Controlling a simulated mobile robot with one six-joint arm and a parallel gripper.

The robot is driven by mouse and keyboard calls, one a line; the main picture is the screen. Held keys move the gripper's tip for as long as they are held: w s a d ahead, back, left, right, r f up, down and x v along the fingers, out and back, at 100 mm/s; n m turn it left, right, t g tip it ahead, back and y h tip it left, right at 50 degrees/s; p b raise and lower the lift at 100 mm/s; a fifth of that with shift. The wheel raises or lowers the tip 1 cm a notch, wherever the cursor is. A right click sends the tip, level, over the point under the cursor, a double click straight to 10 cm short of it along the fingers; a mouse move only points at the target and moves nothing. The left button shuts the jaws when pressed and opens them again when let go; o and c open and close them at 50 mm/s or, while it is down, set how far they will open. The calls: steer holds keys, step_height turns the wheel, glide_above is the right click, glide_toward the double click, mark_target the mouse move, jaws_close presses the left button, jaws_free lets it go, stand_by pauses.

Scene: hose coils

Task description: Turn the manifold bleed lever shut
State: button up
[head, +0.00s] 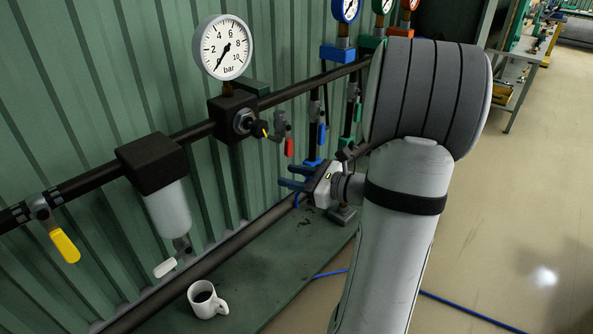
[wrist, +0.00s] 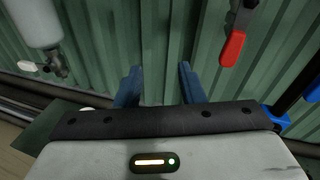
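A red lever (head: 289,147) hangs down from a small valve (head: 281,124) under the black pipe, right of the pressure gauge. No label shows, so I cannot tell for certain that it is the bleed lever. In the wrist view the red lever (wrist: 232,48) slants down to the left, up and to the right of my fingers. My gripper (head: 290,177) has blue fingers, a little below the red lever in the head view. In the wrist view my gripper (wrist: 159,75) is open, with only green wall between the fingers. It appears apart from the lever.
A yellow lever (head: 65,245) hangs at left. A filter bowl (head: 168,215) has a white-handled lever (head: 165,267) below it. The gauge (head: 221,47) stands above the pipe. A blue lever (head: 321,134) hangs right of the red one. A mug (head: 207,299) stands on the green bench.

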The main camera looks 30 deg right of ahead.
mark_target(289, 141)
steer(key=d+f+m+t+h, duration=0.25)
steer(key=d+m, duration=0.25)
steer(key=d, duration=0.3)
steer(key=x, duration=0.9)
steer(key=shift+r+t, duration=0.35)
steer(key=shift+w+h+b, duration=0.25)
steer(key=shift+w+b, duration=0.05)
steer(key=shift+w, duration=0.05)
